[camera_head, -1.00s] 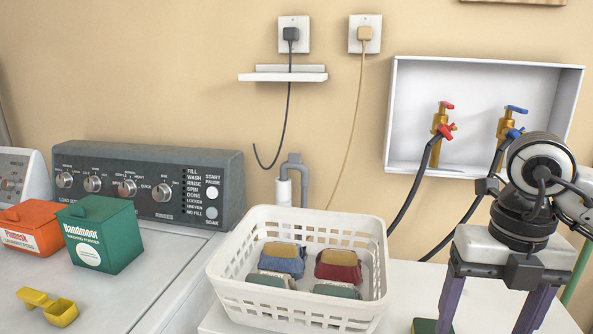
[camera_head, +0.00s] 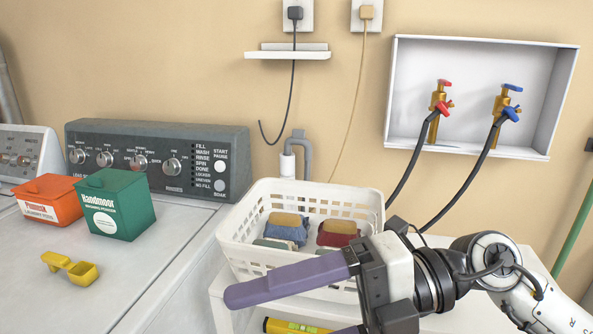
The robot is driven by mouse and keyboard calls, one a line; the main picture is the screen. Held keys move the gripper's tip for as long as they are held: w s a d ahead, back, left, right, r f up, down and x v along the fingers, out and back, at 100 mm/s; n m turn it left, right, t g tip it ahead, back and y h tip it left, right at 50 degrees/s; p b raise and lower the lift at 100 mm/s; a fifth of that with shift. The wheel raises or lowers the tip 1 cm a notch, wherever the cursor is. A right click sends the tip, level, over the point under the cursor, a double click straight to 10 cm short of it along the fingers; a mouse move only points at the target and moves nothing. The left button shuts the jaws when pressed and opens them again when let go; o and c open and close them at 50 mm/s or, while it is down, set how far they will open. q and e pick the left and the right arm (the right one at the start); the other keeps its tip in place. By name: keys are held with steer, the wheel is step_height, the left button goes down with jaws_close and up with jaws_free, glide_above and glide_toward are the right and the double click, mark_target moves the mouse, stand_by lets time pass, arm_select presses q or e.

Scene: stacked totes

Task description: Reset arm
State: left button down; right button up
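My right arm comes in from the lower right. Its gripper (camera_head: 285,312) points left across the front of the white basket. One purple finger shows in full; only a bit of the other shows at the bottom edge, well apart from it. No object shows between the fingers. My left gripper is not in view.
The white basket (camera_head: 235,240) holds several folded cloths and stands on a white stand (camera_head: 222,300). A yellow level (camera_head: 285,326) lies below. A green box (camera_head: 130,215), an orange box (camera_head: 48,200) and a yellow scoop (camera_head: 80,270) sit on the washer at left.

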step_height(320, 180, up, 8)
steer(key=w+m+t+y, duration=0.2)
steer(key=m+t+y, duration=0.2)
steer(key=m+y, duration=0.15)
steer(key=w+d+r+m+t+h, duration=0.15)
steer(key=w+d+m+t, duration=0.45)
steer(key=m+t, duration=0.6)
steer(key=w+d+f+m+t+h, duration=0.65)
steer(key=d+f+m+h, duration=0.5)
steer(key=m+h, duration=0.3)
steer(key=s+d+f+m+g+h, duration=0.1)
steer(key=s+d+f+g+h, duration=0.2)
steer(key=f, duration=0.6)
steer(key=s+d+f+m+g+h, duration=0.2)
steer(key=s+d+f+g, duration=0.15)
steer(key=f, duration=0.55)
steer(key=s+f+g, duration=1)
steer(key=s+f, duration=0.3)
steer(key=s, duration=0.5)
steer(key=w+a+f+t+y, duration=0.1)
steer(key=a+f+t, duration=0.1)
steer(key=f, duration=0.4)
steer(key=w+a+f+t+y, duration=0.1)
steer(key=w+a+f+t, duration=0.1)
steer(key=f, duration=0.4)
steer(key=shift+w+a+f+t, duration=0.15)
steer(key=shift+a+f+t, duration=0.1)
steer(key=shift+a+t, duration=0.25)
